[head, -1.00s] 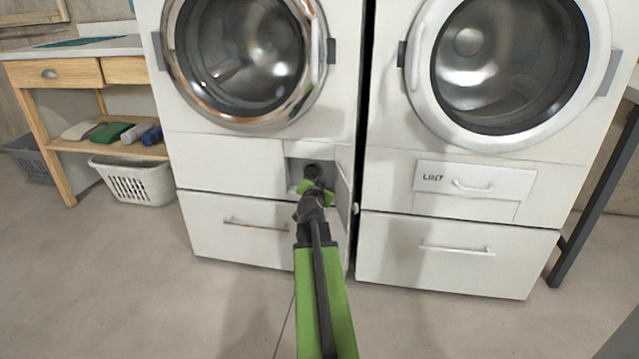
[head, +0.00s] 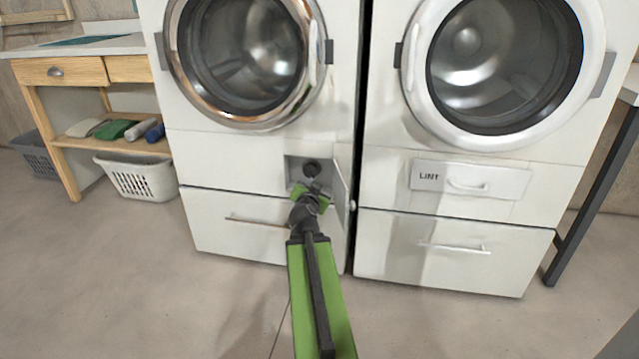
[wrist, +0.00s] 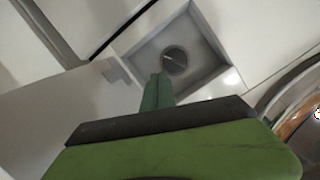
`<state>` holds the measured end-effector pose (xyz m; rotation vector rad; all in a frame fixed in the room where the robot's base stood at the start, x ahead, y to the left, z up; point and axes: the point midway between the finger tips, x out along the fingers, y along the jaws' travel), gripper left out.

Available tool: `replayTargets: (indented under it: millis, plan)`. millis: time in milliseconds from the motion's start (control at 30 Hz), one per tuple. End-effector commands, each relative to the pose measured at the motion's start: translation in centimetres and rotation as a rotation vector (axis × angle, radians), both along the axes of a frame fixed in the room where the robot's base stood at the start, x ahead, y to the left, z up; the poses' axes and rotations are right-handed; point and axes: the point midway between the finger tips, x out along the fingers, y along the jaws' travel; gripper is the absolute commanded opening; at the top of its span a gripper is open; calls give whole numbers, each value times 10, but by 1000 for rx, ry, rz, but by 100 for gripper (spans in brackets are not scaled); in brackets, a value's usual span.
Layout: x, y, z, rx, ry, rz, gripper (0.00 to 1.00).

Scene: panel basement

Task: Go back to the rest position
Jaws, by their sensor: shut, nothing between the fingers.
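My gripper (head: 312,190) is shut and empty, in front of the small open recess in the lower front of the left machine. In the wrist view its green fingers (wrist: 157,92) point toward the recess. A dark round knob or cap (head: 311,168) sits inside the recess and also shows in the wrist view (wrist: 175,60). The fingers look apart from it. The recess's small flap door (head: 340,195) stands open on the right side.
The left machine (head: 230,160) and the right machine with a LINT drawer (head: 470,180) stand close together. A wooden table (head: 85,70) with a shelf is at the left, a white basket (head: 138,178) beneath it. A dark table leg (head: 590,200) is at the right.

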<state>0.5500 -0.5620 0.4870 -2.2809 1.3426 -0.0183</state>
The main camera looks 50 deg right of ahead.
Motion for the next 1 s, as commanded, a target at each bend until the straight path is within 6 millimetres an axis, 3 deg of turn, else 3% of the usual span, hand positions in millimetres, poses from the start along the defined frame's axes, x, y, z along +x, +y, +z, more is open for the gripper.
replayTargets:
  millis: [267,367,433,567,633,733,867,900,1000]
  plan:
    - [-2,-2,-1,0,1,-4,0]
    - [17,14,12,0,2,29,0]
    - [45,43,29,0,1,83,0]
    - [113,126,66,11,-7,224,0]
    - [145,179,80,53,-10,290,0]
    - [177,262,88,133,55,370,0]
    - [187,373,77,234,277,483,0]
    - [182,404,69,260,368,522,0]
    - [160,468,48,315,595,631,0]
